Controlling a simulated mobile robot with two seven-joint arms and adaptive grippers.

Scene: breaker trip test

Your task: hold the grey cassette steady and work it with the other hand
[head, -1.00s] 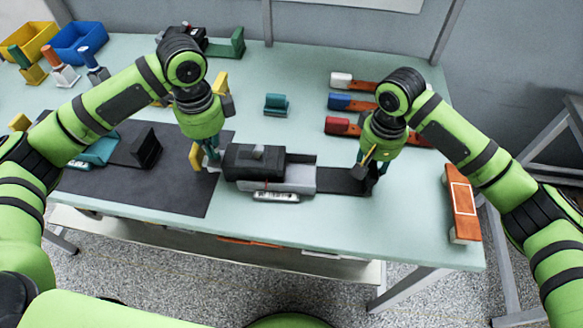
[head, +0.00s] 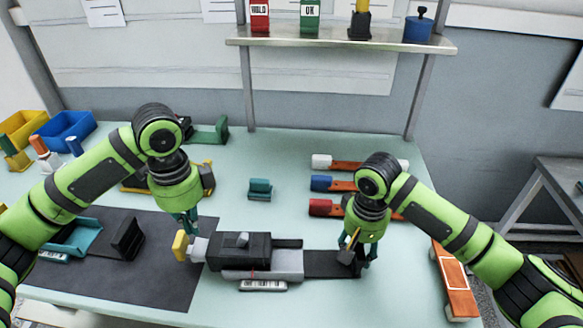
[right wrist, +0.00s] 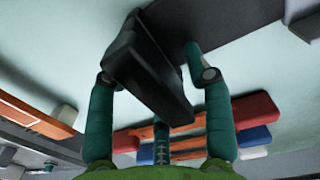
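The grey cassette (head: 288,262) has a black housing (head: 238,252) over its left part and lies along the table on a dark strip (head: 325,264). A light grey neck with a yellow knob (head: 180,246) sticks out at its left end. My left gripper (head: 187,222) points down by this neck. Whether its fingers touch it is unclear. My right gripper (head: 361,255) is low at the strip's right end. In the right wrist view, a black block (right wrist: 150,75) lies between its teal fingers (right wrist: 155,78). The block hides part of the left fingertip, so a grip cannot be confirmed.
A dark mat (head: 165,275) with a black stand (head: 127,240) lies at left. A small teal block (head: 260,189) stands behind the cassette. Orange-handled pieces (head: 335,185) lie behind my right gripper. An orange bar (head: 455,285) lies near the right edge. A shelf (head: 340,40) spans the back.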

